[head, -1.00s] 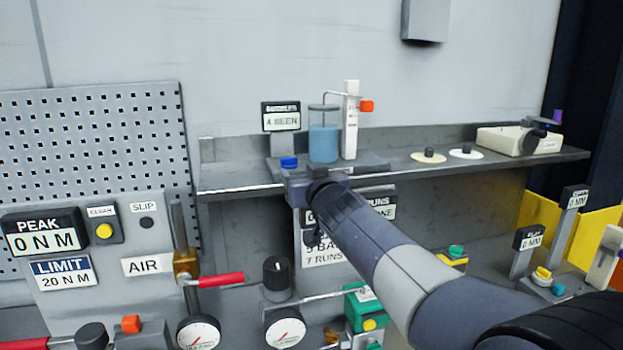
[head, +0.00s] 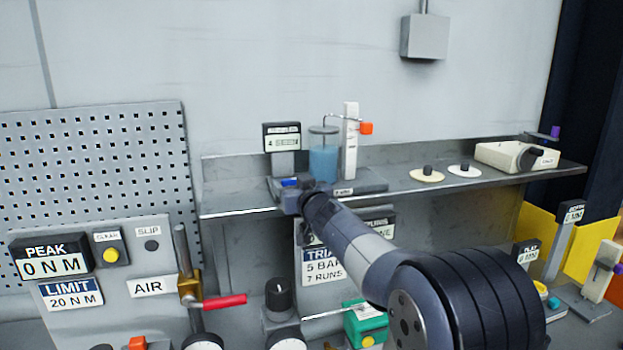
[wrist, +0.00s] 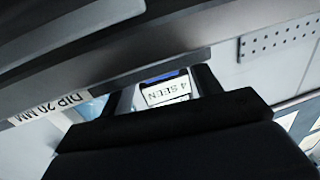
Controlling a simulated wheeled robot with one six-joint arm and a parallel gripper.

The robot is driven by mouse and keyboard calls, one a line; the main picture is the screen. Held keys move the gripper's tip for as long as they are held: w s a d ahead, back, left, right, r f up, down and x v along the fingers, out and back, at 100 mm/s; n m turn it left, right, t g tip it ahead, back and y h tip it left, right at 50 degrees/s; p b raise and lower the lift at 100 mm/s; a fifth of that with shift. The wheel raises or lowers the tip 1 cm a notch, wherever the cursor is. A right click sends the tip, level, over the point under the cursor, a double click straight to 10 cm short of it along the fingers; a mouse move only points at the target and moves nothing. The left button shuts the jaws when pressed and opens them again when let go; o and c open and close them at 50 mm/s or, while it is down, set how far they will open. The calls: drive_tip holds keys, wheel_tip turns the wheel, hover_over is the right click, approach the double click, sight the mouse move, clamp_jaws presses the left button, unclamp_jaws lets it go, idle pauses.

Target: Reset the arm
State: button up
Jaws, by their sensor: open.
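My gripper (head: 292,198) is at the far end of my outstretched arm in the head view, at the front edge of the wall shelf. It is beside a blue button (head: 289,182) in front of a small display (head: 282,138); whether it touches anything there I cannot tell. In the wrist view my gripper (wrist: 163,86) shows two dark fingers apart with nothing held between them. My arm hides part of the panels below the shelf.
On the shelf (head: 240,197) stand a jar of blue liquid (head: 323,163), a white post (head: 350,140), two discs and a cream device (head: 505,156). Below are a red-handled valve (head: 222,301), gauges and a green box (head: 365,325). A grey box (head: 424,37) hangs above; the wall between is clear.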

drive_tip(key=b+v, duration=0.3)
drive_tip(key=v, duration=0.7)
drive_tip(key=s+a+r+m+t, duration=0.2)
drive_tip(key=a+r+m, duration=0.1)
drive_tip(key=m, duration=0.4)
drive_tip(key=shift+s+a+r+m+t+h+b, duration=0.2)
drive_tip(key=shift+a+r+m+t+h+b, duration=0.15)
drive_tip(key=shift+r, duration=0.3)
drive_tip(key=shift+d, duration=0.1)
